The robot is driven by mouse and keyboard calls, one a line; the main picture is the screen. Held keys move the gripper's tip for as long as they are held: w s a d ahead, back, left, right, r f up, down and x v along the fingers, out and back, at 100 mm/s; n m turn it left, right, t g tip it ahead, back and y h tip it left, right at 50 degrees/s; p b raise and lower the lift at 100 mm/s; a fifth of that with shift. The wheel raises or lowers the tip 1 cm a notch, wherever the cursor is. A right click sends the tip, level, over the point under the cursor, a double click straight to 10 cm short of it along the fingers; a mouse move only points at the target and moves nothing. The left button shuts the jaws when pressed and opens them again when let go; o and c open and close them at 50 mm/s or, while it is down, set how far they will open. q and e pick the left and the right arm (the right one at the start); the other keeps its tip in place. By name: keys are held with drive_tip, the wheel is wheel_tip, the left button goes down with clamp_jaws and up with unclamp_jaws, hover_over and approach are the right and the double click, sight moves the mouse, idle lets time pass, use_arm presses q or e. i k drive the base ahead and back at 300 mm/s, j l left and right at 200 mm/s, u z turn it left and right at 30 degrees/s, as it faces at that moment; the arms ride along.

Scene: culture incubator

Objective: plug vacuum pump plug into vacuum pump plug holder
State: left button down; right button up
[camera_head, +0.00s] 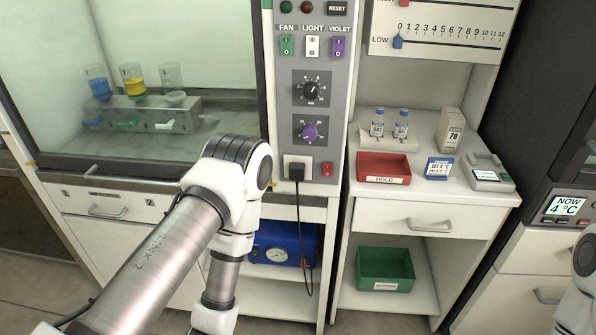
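The black vacuum pump plug (297,173) is at the white socket plate (288,161), the likely plug holder, low on the grey control panel. It looks seated there, though its depth cannot be told. Its black cable (310,240) hangs down toward the blue vacuum pump (285,243), which has a round gauge and stands on the shelf under the bench. My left arm comes in from the left, bends in front of the cabinet and runs down out of the picture; its gripper is hidden. Only a piece of my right arm shows at the right edge, with no gripper visible.
A red switch (327,168) sits right of the plug, with two knobs above. A red HOLD tray (383,168), vials and boxes stand on the right counter. A green bin (386,268) is below. The glass cabinet (165,60) holds a rack with colored funnels.

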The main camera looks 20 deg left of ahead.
sight(297, 170)
drive_tip(key=u, duration=1.15)
drive_tip(key=j+z, duration=0.15)
drive_tip(key=z, duration=0.25)
drive_tip(key=j+z, duration=0.2)
drive_tip(key=z, duration=0.15)
drive_tip(key=j+z, duration=0.2)
drive_tip(key=j, duration=0.55)
drive_tip(key=j+z, duration=0.15)
drive_tip(key=j, duration=0.6)
drive_tip(key=k+j+z, duration=0.2)
drive_tip(key=j, duration=0.5)
drive_tip(key=i+j, duration=0.05)
drive_tip(key=i, duration=0.05)
